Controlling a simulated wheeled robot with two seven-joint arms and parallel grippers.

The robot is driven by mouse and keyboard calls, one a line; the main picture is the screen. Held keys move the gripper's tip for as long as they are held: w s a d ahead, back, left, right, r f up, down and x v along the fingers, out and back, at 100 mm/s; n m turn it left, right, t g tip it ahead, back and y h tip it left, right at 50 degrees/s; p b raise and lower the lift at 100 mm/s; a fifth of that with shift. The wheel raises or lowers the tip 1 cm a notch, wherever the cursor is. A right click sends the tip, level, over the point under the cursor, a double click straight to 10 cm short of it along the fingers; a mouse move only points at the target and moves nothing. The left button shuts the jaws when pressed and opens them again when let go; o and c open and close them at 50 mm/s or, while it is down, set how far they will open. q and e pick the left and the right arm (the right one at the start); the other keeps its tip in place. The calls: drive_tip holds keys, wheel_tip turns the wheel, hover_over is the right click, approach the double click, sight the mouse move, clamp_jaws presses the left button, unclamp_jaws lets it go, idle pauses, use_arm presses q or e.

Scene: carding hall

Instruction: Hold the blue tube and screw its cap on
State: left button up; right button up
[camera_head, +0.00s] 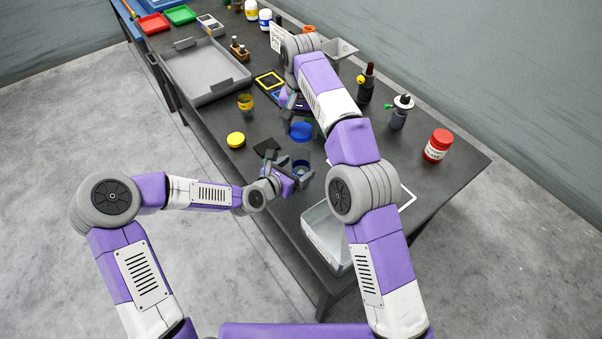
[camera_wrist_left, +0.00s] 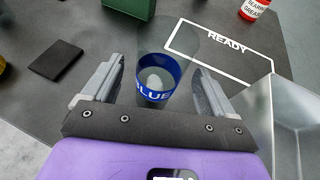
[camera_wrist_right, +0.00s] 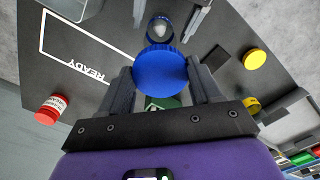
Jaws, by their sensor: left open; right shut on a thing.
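The blue tube (camera_wrist_left: 157,80) is a clear cup with a blue band reading "BLUE". It stands upright on the dark bench, also visible in the head view (camera_head: 301,167). My left gripper (camera_wrist_left: 156,88) is open, with one finger on each side of the tube and visible gaps. The blue cap (camera_wrist_right: 160,71) is a ribbed disc, also seen in the head view (camera_head: 301,131). My right gripper (camera_wrist_right: 158,84) is shut on it and holds it above the bench, apart from the tube. In the right wrist view the tube (camera_wrist_right: 160,28) shows beyond the cap.
A yellow cap (camera_head: 236,139), a yellow-banded tube (camera_head: 245,103) and a dark square pad (camera_wrist_left: 56,60) lie nearby. A white READY outline (camera_wrist_left: 232,44) and a grey bin (camera_head: 326,236) are close to the tube. A red jar (camera_head: 438,145) and a grey tray (camera_head: 207,68) stand farther off.

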use_arm(q)
drive_tip(key=shift+x, duration=1.7)
drive_tip(key=shift+c, duration=0.4)
drive_tip(key=c, duration=1.4)
use_arm(e)
drive_tip(key=shift+s+f, duration=0.1)
drive_tip(key=shift+f, duration=2.4)
